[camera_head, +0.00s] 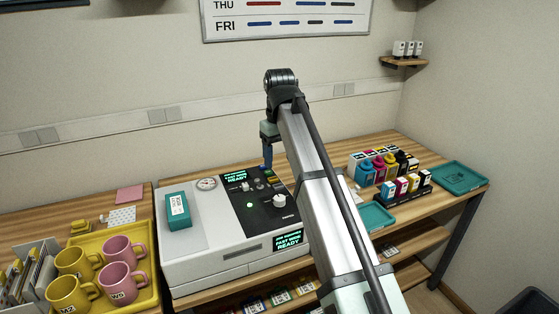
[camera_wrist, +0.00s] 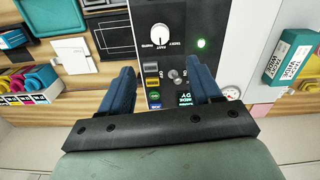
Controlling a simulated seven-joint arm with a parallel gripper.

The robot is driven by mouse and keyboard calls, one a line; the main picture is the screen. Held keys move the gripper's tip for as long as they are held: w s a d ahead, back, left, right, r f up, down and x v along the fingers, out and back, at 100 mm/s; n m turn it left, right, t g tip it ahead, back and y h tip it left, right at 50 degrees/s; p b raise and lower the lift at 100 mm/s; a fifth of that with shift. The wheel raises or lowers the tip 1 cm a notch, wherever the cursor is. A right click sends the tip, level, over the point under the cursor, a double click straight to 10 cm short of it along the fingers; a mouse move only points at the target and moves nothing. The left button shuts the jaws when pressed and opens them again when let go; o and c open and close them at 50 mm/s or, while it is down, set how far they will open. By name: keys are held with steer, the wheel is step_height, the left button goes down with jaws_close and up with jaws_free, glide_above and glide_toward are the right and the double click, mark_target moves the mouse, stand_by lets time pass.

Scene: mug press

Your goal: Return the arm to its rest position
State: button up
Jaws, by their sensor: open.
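My gripper (camera_wrist: 165,78) is open and empty, its two blue fingers apart on either side of the black control panel (camera_wrist: 168,20) in the wrist view. In the head view the gripper (camera_head: 267,160) hangs from my arm over the back of the white press machine (camera_head: 215,262), with one blue finger showing. Between the fingers in the wrist view are a small toggle switch (camera_wrist: 176,75) marked OFF and ON and several coloured buttons (camera_wrist: 153,84). A green lamp (camera_wrist: 202,43) is lit and a white knob (camera_wrist: 160,35) is beyond. My arm hides part of the machine's right side.
A teal box (camera_head: 178,210) stands on the machine's left. A yellow tray (camera_head: 150,297) with several yellow and pink mugs is at the left. Ink bottles (camera_head: 385,165), cartridges (camera_head: 405,188) and teal trays (camera_head: 460,177) are on the right bench. The air above the machine's left side is clear.

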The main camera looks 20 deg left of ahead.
stand_by(0.3)
steer(key=w+d+f+m+g, duration=0.15)
steer(key=w+d+f, duration=0.25)
steer(key=d+f, duration=0.95)
steer(key=w+d+f+m+g, duration=0.1)
steer(key=w+d+f+m, duration=0.3)
steer(key=d+f, duration=0.95)
steer(key=s+d+f, duration=0.2)
steer(key=d+f, duration=0.3)
steer(key=f, duration=0.1)
steer(key=s+d+f+m+g, duration=0.1)
steer(key=s+d+f, duration=0.2)
steer(key=s+f, duration=0.6)
steer(key=s+d+f+m+g, duration=0.1)
steer(key=s+d+f, duration=0.35)
steer(key=f, duration=0.85)
steer(key=s+d+f+m, duration=0.1)
steer(key=s+f, duration=0.3)
steer(key=s, duration=0.6)
steer(key=s+d+f+g, duration=0.1)
steer(key=s+f, duration=0.4)
steer(key=s, duration=0.6)
steer(key=s+d+f+m+g, duration=0.1)
steer(key=s+f, duration=0.4)
steer(key=s, duration=0.6)
steer(key=shift+s+d+m, duration=0.25)
steer(key=shift+d+m, duration=0.1)
steer(key=shift+d, duration=0.55)
